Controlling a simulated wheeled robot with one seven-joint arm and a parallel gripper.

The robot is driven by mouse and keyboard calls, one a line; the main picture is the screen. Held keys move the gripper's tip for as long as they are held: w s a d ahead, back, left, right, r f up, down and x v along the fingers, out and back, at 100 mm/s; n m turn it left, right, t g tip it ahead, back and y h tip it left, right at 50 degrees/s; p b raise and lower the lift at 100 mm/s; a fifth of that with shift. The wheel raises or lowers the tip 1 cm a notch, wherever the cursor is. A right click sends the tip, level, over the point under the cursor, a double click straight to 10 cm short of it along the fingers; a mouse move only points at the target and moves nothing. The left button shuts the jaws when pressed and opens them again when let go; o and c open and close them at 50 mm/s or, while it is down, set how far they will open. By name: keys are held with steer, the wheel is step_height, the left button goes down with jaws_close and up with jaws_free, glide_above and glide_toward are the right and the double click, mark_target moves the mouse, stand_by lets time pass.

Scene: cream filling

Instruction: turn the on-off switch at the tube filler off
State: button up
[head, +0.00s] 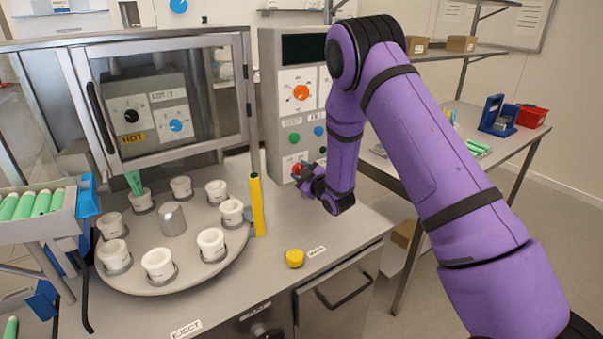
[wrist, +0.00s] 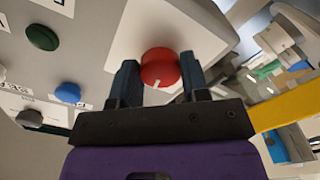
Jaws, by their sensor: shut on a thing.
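The tube filler's control panel (head: 268,100) is a grey upright cabinet behind the turntable. Low on its front is a red round knob (head: 297,168) on a white plate, which I take as the on-off switch. It also shows in the wrist view (wrist: 160,66), with a short white mark on its rim pointing toward my gripper. My gripper (wrist: 159,78) has one finger on each side of the red knob and is shut on it. In the head view my gripper (head: 306,178) reaches the knob from the right and partly covers it.
An orange knob (head: 301,92) and green and blue buttons sit higher on the panel. A yellow post (head: 257,205) stands just left of the panel. The round turntable (head: 190,277) carries several white cups.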

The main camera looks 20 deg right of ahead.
steer(key=shift+n, duration=1.8)
steer(key=o, duration=0.9)
steer(key=v, duration=1)
steer(key=shift+s+d, duration=0.15)
steer(key=shift+s, duration=0.25)
